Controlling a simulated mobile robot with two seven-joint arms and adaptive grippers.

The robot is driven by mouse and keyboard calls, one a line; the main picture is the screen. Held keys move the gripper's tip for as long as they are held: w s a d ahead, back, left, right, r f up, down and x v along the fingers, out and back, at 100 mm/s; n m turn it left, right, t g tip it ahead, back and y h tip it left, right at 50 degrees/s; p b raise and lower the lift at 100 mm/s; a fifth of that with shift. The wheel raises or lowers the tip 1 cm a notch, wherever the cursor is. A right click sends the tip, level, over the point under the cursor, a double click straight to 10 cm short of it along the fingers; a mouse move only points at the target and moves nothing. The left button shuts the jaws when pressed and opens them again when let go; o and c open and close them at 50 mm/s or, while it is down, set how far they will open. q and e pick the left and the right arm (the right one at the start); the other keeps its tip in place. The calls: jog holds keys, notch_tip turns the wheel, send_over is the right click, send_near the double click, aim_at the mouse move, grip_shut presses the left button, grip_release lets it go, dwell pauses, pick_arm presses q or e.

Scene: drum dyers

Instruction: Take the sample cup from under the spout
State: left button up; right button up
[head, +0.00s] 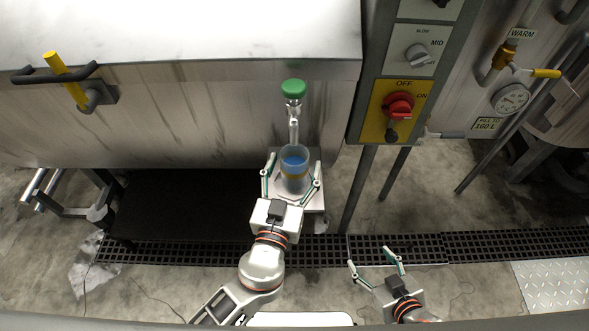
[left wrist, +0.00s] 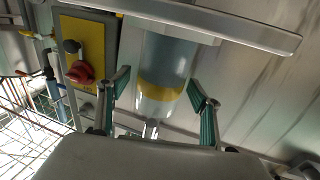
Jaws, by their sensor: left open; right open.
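The sample cup (head: 293,182) is a clear cup with a yellow band and blue contents. It stands on a small metal shelf (head: 315,200) below the spout (head: 294,130), which has a green knob (head: 293,88). My left gripper (head: 292,163) is open, with one finger on each side of the cup. In the left wrist view the cup (left wrist: 163,88) is between the two open fingers (left wrist: 158,84), with gaps visible beside it. My right gripper (head: 368,257) is open and empty, low and to the right, away from the cup.
The steel drum housing (head: 180,115) stands behind the cup. A yellow panel with a red switch (head: 398,105) hangs to the right on a post. A dark mat (head: 180,205) and a floor grating (head: 390,247) lie below. The space around my right gripper is clear.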

pick_arm(q)
jog(key=shift+w+d, duration=0.1)
jog(key=shift+w, duration=0.45)
jog(key=c, duration=1.3)
pick_arm(e)
jog(key=shift+r, duration=0.1)
pick_arm(q)
jog(key=shift+r, duration=0.1)
